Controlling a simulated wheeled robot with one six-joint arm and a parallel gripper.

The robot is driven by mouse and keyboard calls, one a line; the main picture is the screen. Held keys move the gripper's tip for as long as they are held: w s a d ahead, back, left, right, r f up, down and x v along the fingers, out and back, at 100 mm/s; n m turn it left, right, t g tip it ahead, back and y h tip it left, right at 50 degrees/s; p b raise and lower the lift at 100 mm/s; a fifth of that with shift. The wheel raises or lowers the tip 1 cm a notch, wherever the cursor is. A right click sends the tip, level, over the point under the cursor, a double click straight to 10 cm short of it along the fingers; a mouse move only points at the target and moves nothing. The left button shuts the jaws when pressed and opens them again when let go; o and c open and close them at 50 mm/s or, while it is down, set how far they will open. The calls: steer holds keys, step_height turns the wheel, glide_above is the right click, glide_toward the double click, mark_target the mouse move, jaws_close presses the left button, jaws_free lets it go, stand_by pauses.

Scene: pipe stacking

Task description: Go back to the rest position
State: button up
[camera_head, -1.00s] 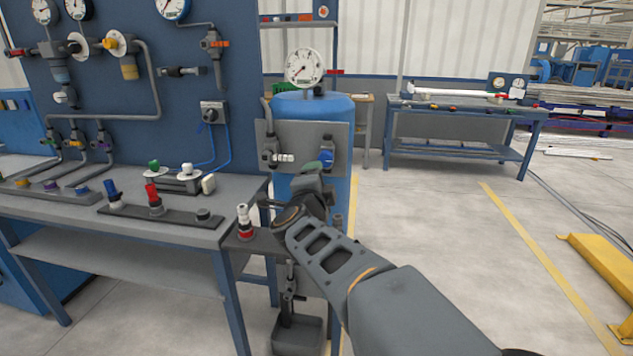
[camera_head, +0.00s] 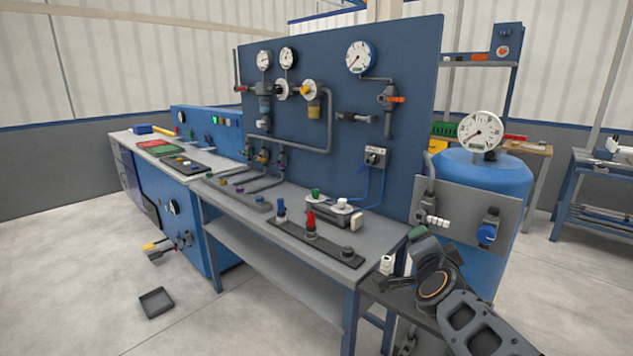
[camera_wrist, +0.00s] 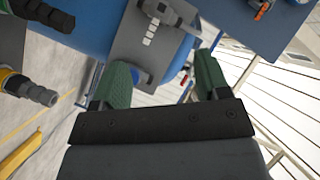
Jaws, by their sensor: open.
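My gripper (camera_head: 418,242) is at the lower right of the head view, in front of the blue tank's grey valve plate (camera_head: 470,216). My dark arm links fill the lower right corner. In the wrist view my gripper (camera_wrist: 162,76) has its two green fingers wide apart with nothing between them. The valve plate (camera_wrist: 128,48) shows beyond the fingers. A small white-topped fitting (camera_head: 387,264) stands just left of my gripper; its lower part is hard to make out.
The workbench (camera_head: 262,236) holds a black strip (camera_head: 300,240) with a blue and a red fitting (camera_head: 311,222). A blue gauge panel (camera_head: 420,110) rises behind it. A grey tray (camera_head: 156,302) lies on the floor at left. Open floor lies left of the benches.

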steer(key=s+a+r+n+g+y+p, duration=0.2)
steer(key=s+a+n+g+y+p, duration=0.1)
steer(key=a+n+y+p, duration=0.3)
steer(key=s+a+f+n+g+h+p, duration=0.1)
steer(key=s+n+g+h+p, duration=0.1)
steer(key=s+n+g+p, duration=0.5)
steer(key=s+n+g, duration=0.1)
steer(key=s, duration=0.5)
steer(key=shift+a+g+p, duration=0.25)
steer(key=shift+g+p, duration=0.05)
steer(key=shift+p, duration=0.1)
